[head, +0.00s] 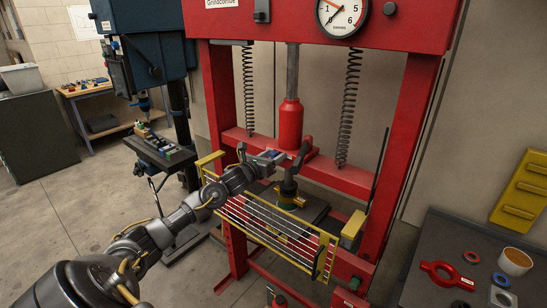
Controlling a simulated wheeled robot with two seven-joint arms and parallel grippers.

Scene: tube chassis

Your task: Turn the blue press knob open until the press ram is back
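The red press frame (222,90) stands in the middle of the head view, with a red ram cylinder (290,122) hanging at its centre. My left arm reaches in from the lower left, over the yellow guard, and its gripper (276,157) is at the press crossbeam, just left of and below the cylinder. A small bluish patch (269,153) shows at the gripper's fingers; it may be the blue knob, but the fingers mostly hide it. I cannot tell whether they touch or grip it. A dark tool (289,187) stands below the cylinder. My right gripper is not in view.
A yellow guard with bars (325,257) crosses the press front. A round gauge (341,14) is above. A blue drill press (150,50) stands at left. Open floor lies at left.

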